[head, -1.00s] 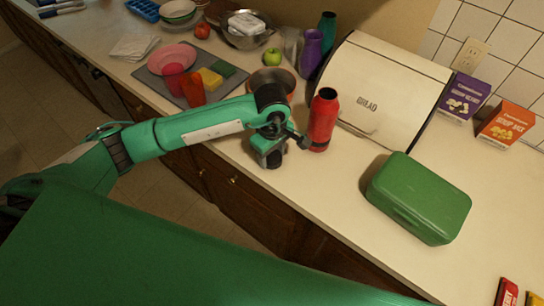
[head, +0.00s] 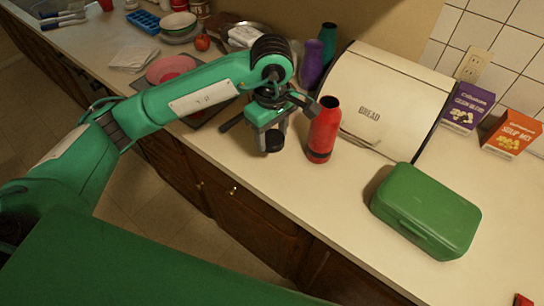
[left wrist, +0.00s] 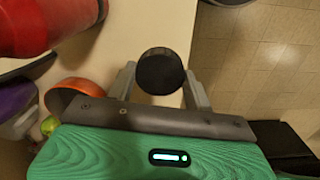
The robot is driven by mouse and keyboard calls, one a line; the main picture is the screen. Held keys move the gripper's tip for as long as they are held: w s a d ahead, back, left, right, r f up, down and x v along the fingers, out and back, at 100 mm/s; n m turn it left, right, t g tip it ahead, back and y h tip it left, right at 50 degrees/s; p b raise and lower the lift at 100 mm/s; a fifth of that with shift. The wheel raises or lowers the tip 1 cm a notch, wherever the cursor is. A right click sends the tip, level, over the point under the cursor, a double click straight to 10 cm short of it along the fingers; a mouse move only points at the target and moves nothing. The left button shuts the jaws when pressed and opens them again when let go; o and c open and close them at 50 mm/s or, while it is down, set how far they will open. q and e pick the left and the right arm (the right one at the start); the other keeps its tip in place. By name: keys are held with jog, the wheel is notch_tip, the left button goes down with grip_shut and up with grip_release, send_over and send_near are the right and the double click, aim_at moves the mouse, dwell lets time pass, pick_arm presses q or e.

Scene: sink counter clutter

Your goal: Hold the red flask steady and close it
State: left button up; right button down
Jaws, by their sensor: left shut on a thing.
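The red flask (head: 323,132) stands upright on the counter, with a dark open mouth at its top and a dark band near its base. Part of it also shows at the upper left of the left wrist view (left wrist: 45,25). My left gripper (head: 272,134) is shut on a round black lid (head: 273,143), held left of the flask and apart from it. In the left wrist view the lid (left wrist: 160,72) sits between the two grey fingers. My right gripper is in neither view.
A bread box (head: 385,95) stands behind the flask, and a green lunch box (head: 428,210) lies to its right. Purple (head: 312,62) and teal bottles (head: 328,40) stand behind. The pan (left wrist: 82,92) is partly hidden by my gripper.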

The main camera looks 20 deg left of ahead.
aim_at(272, 138)
pick_arm(q)
notch_tip(272, 138, up, 8)
jog(key=shift+f+b, duration=0.15)
jog(key=shift+b, duration=0.3)
